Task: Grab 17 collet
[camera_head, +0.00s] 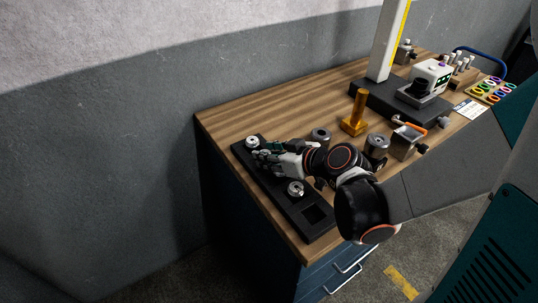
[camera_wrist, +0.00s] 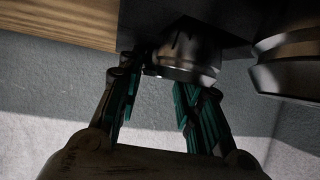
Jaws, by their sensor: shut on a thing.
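My gripper (camera_head: 259,156) is low over the left part of a black collet rack (camera_head: 318,231) on the bench. In the wrist view its fingers (camera_wrist: 157,95) are shut on a metal collet (camera_wrist: 186,58), one finger on each side. A second, larger-looking collet (camera_wrist: 290,62) shows to the right there. In the head view one silver collet (camera_head: 252,141) sits at the rack's far end, just past the fingertips, and another (camera_head: 296,188) sits nearer the front. Size marks are not readable, and my fingers hide part of the rack.
An empty square pocket (camera_head: 313,213) is at the rack's front end. An orange post (camera_head: 356,112), metal cylinders (camera_head: 376,146) and a block with an orange handle (camera_head: 405,141) stand to the right. A white column (camera_head: 388,40) rises behind. The bench's back-left strip is clear.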

